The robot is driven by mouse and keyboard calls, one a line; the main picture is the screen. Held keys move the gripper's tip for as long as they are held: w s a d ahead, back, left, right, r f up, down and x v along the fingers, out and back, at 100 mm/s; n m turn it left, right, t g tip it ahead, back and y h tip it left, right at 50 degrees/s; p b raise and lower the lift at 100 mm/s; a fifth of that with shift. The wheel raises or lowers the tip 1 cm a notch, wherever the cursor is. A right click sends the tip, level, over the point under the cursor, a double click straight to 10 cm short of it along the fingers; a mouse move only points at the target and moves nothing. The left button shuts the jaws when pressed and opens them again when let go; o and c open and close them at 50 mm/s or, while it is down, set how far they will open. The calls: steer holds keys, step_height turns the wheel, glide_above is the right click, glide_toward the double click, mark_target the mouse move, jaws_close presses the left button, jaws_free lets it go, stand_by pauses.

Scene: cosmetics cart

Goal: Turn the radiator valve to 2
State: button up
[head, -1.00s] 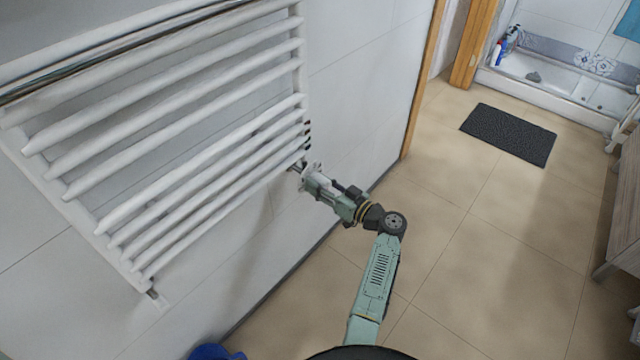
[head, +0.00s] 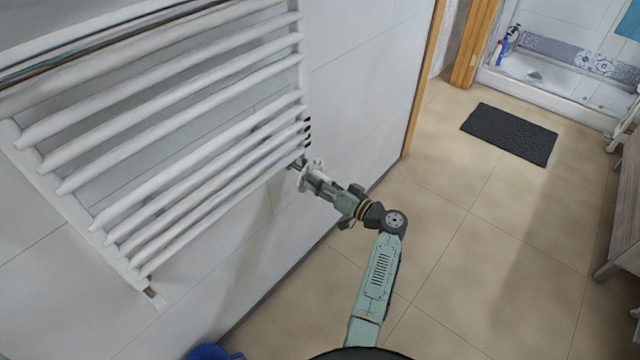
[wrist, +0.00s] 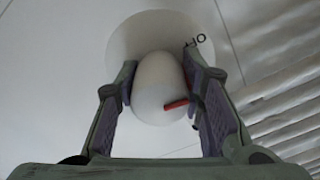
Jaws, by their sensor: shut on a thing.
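The white radiator valve knob (wrist: 157,85) sits between my two fingers in the wrist view. It is rounded, with a red mark on its lower right side. Behind it is a pale round dial (wrist: 140,32) with dark lettering, partly hidden by the knob and the right finger; I cannot read a number. My gripper (wrist: 160,95) is shut on the knob, one finger on each side. In the head view my gripper (head: 307,172) is at the lower right corner of the white radiator (head: 190,150), where the knob itself is too small to make out.
The white wall (head: 350,90) is close beside my arm. A wooden cabinet (head: 625,205) stands at the right edge. Something blue (head: 212,352) shows at the bottom.

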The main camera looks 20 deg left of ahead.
steer(key=m, duration=0.6)
steer(key=shift+s+r+m, duration=0.1)
steer(key=shift+m, duration=0.2)
steer(key=m+p, duration=0.2)
steer(key=m, duration=0.3)
steer(key=shift+m, duration=0.3)
steer(key=o, duration=1.1)
steer(key=shift+o, duration=0.2)
steer(key=v, duration=1.2)
